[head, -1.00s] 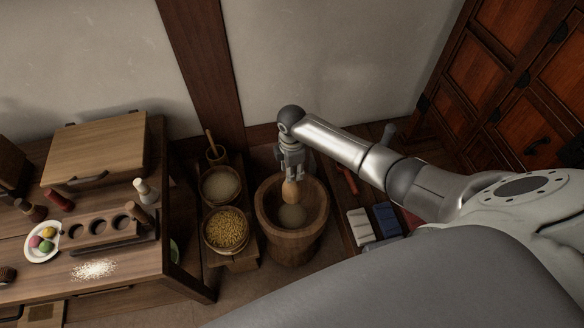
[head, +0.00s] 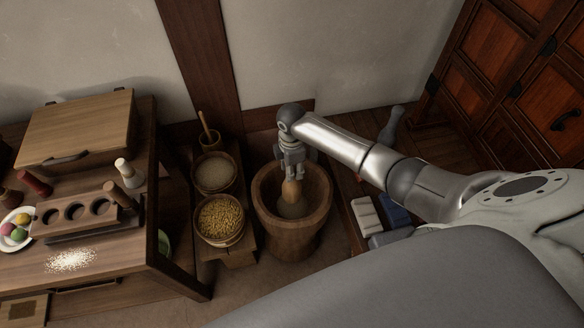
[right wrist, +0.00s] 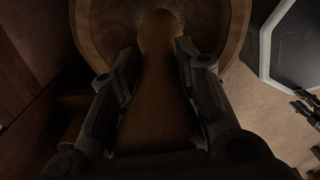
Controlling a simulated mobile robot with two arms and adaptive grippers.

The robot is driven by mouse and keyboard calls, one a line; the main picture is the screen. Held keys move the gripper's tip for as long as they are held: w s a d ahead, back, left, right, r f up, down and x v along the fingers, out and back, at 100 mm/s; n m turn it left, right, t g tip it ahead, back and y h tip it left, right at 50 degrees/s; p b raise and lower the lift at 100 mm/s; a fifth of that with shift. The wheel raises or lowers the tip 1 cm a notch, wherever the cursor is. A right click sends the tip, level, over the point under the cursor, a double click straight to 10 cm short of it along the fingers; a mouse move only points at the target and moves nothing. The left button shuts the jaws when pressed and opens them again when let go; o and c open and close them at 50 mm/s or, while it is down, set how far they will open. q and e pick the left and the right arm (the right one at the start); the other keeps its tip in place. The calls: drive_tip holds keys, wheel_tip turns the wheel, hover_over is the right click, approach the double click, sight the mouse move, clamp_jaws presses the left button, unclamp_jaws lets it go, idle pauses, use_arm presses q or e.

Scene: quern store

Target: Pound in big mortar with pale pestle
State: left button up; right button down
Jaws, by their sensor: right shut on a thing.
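The big wooden mortar (head: 266,222) stands on the floor near the wall, in the middle of the head view. Something pale lies in its bowl. My right gripper (head: 291,172) is over the bowl and shut on the pale pestle (head: 290,191). The pestle points down into the bowl; I cannot tell whether it touches the contents. In the right wrist view the pestle (right wrist: 158,95) runs between the two fingers of my gripper (right wrist: 156,58), with the mortar rim (right wrist: 88,28) around its far end.
Left of the mortar stand a pot of yellow grain (head: 220,220), a pale-filled pot (head: 214,172) and a small pot with a stick (head: 210,136). A low table (head: 130,262) is farther left. White (head: 366,216) and blue blocks lie right of the mortar. A cabinet (head: 535,100) stands right.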

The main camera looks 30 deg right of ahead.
drive_tip(key=shift+r, duration=0.1)
wheel_tip(320, 180, down, 7)
drive_tip(key=b, duration=0.4)
drive_tip(key=shift+w, duration=0.1)
drive_tip(key=shift+f+b, duration=0.25)
drive_tip(key=shift+b, duration=0.05)
wheel_tip(320, 180, up, 8)
drive_tip(key=p, duration=0.8)
drive_tip(key=shift+r+p, duration=0.15)
drive_tip(key=shift+p, duration=0.15)
drive_tip(key=shift+f, duration=0.2)
